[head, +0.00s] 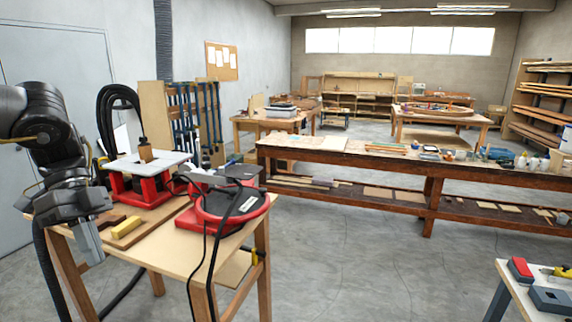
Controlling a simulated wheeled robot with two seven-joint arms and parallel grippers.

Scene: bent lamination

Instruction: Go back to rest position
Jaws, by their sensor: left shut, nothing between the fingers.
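My left gripper (88,243) hangs at the left of the head view, fingers pointing down, by the left front edge of a wooden table (165,240). Its fingers are together and nothing shows between them. The gripper overlaps the table's corner in the picture; I cannot tell how close it is to the edge. My right gripper is not in view.
The wooden table holds a red machine with a white top (150,163), a red and grey machine with black cables (222,205) and a yellow block (126,227). A long workbench (340,158) stands behind. Grey floor (370,265) is open at centre.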

